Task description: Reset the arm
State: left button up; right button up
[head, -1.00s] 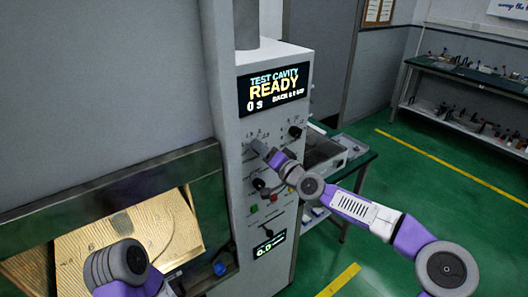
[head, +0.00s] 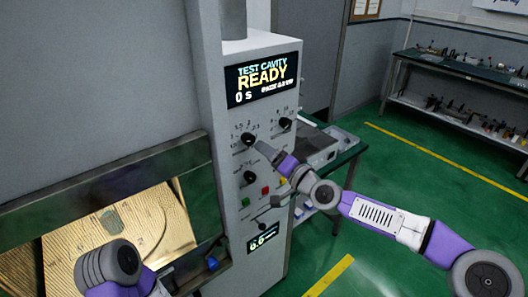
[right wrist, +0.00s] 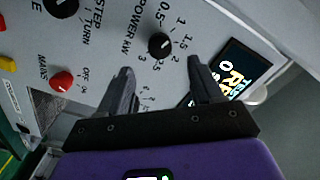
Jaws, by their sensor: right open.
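My right gripper (head: 264,151) is open and empty in front of the panel of the grey cabinet (head: 225,130). Its tips are just below and right of the black power knob (head: 249,139) in the head view. In the right wrist view, the power knob (right wrist: 160,44) shows beyond and between the two spread fingers (right wrist: 160,68), apart from them. Its scale is marked POWER kW. My left arm shows at the lower left of the head view; its gripper is out of view.
The display (head: 262,79) reads TEST CAVITY READY, 0 s. Other knobs are at upper right (head: 285,124) and below (head: 249,177). A wood-coloured board (head: 150,222) shows in the cavity. A bench (head: 455,75) stands far right, with open green floor before it.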

jog(key=shift+s+d, duration=0.1)
jog(key=s+a+f+g+h, duration=0.1)
jog(key=s+a+f+g, duration=0.3)
jog(key=f, duration=1.1)
jog(key=s+f+g+h, duration=0.1)
jog(key=s+f+g, duration=0.3)
jog(key=f, duration=1.2)
jog(key=s+d+f+g+h, duration=0.2)
jog(key=s+d+f+g, duration=0.1)
jog(key=s+f, duration=0.7)
jog(key=s+d+f+n+g+h, duration=0.1)
jog(key=s+d+f, duration=0.4)
jog(key=s+f, duration=0.5)
jog(key=s+g+h, duration=0.1)
jog(key=s+g, duration=0.1)
jog(key=s, duration=0.4)
jog(key=shift+d, duration=0.4)
jog(key=shift+w, duration=0.1)
